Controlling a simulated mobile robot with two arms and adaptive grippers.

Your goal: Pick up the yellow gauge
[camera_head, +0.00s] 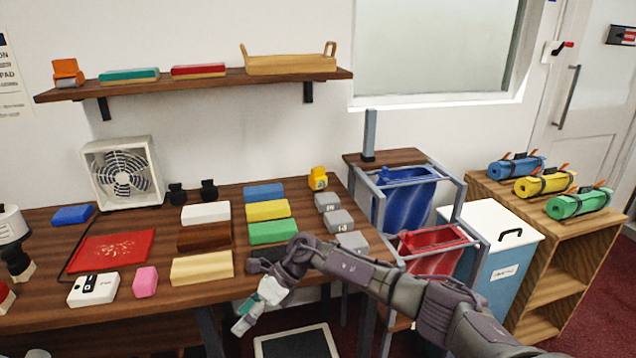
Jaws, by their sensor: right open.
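The yellow gauge (318,178) is a small yellow block-like piece with a rounded top. It stands upright at the back right of the wooden counter (330,262), near the wall. My right arm comes in from the lower right, and my right gripper (243,322) hangs at the counter's front edge, pointing down and left. It is open and well apart from the gauge. The gauge is in plain sight. My left gripper is not in view.
Yellow (268,210), green (272,232) and blue (263,192) blocks lie left of the gauge. Several grey blocks (339,220) sit in front of it. A fan (123,172) stands at the back left. Bins (405,198) stand right of the counter.

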